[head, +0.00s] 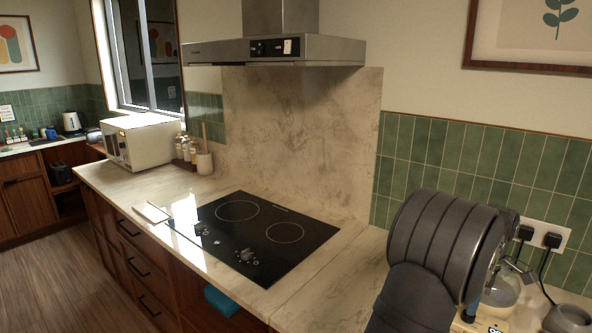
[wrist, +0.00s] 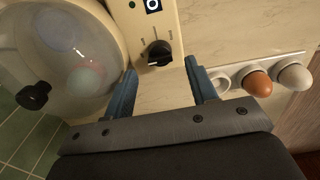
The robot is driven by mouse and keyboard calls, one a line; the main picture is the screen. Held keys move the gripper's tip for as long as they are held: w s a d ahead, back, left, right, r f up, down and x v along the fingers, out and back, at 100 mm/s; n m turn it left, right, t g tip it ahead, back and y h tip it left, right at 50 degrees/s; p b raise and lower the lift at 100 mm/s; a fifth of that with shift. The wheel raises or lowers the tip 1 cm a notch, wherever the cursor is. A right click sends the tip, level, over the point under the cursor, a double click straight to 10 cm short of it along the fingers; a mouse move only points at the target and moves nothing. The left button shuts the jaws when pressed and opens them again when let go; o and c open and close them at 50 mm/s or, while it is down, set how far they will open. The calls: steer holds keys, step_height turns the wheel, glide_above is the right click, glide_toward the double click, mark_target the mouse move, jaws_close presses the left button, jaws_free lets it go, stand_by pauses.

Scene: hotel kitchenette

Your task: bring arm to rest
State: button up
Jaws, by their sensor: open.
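My gripper (wrist: 163,85) is open in the wrist view, with two blue fingers apart and nothing seen between them. Its fingertips point toward the cream egg cooker (wrist: 168,14), near its black dial (wrist: 158,53). The cooker has a clear domed lid (wrist: 65,50) with a black knob, and pale rounded shapes show blurred through it. In the head view my dark grey arm is bent at the lower right, in front of the cooker (head: 498,312), and hides most of it.
A white egg holder (wrist: 250,69) carries a brown egg (wrist: 257,84) and a white egg (wrist: 294,77) right of my fingers. A grey round object (head: 568,319) and plugged sockets (head: 541,233) are near my arm. The hob (head: 262,235) and counter to the left are clear of my arm.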

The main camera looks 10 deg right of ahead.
step_height(320, 180, down, 4)
steer(key=shift+r, duration=0.1)
steer(key=shift+f, duration=0.25)
steer(key=m, duration=1.3)
steer(key=shift+m, duration=0.3)
steer(key=m, duration=0.4)
